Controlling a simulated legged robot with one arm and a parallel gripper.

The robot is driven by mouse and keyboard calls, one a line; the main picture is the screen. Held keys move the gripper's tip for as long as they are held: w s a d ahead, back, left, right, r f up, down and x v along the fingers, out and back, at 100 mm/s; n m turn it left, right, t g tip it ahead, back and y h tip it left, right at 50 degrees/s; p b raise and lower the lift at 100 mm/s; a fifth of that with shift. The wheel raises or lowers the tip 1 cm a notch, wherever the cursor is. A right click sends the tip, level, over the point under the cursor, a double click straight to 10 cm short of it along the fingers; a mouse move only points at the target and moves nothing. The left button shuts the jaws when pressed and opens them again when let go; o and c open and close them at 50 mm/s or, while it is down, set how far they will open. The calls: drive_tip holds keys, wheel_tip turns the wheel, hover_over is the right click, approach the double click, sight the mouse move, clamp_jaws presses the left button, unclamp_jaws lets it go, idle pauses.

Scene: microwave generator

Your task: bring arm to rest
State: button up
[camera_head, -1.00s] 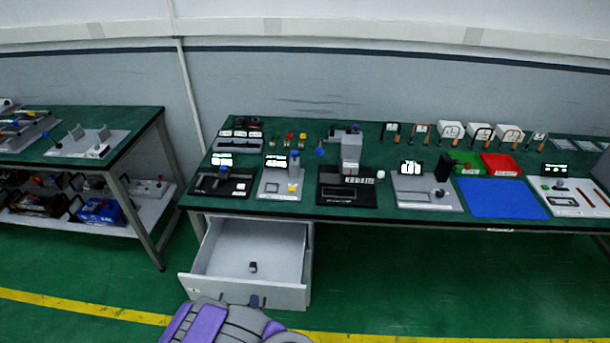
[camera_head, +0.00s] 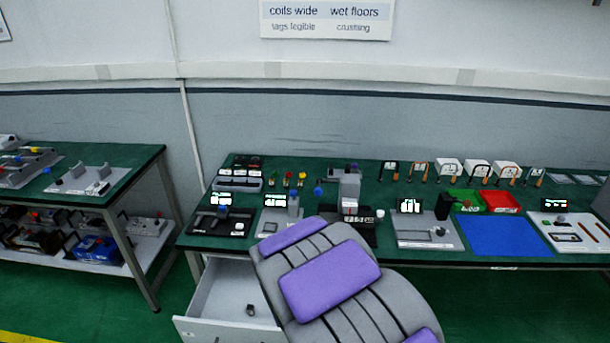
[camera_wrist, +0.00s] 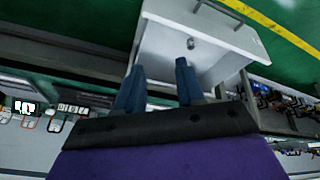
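My arm, grey with purple panels, rises from the bottom of the head view and covers part of the open drawer and the bench front. My gripper (camera_wrist: 158,80) shows in the wrist view with its two blue-grey fingers apart and nothing between them. Beyond the fingertips is the open white drawer (camera_wrist: 215,55), which also shows in the head view (camera_head: 215,300). A small dark object (camera_head: 250,310) lies in the drawer; it also shows in the wrist view (camera_wrist: 191,43). The gripper itself is not visible in the head view.
The green workbench (camera_head: 385,190) holds several devices, a blue mat (camera_head: 503,235), a red tray (camera_head: 500,201) and a row of padlock-like items at the back. A second bench (camera_head: 120,160) with a lower shelf stands at left. Green floor is open between the benches.

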drive_tip(key=s+d+r+m+g, duration=0.1)
drive_tip(key=s+d+r, duration=0.4)
drive_tip(key=s, duration=0.5)
drive_tip(key=s+d+r+m+g, duration=0.2)
drive_tip(key=s+d+r, duration=0.4)
drive_tip(key=s, duration=0.4)
drive_tip(key=s+d+r+m+g, duration=0.2)
drive_tip(key=s+d+r, duration=0.4)
drive_tip(key=s, duration=0.5)
drive_tip(key=shift+d+r+g+h, duration=0.3)
drive_tip(key=shift+r+g, duration=0.2)
drive_tip(key=shift+g, duration=0.1)
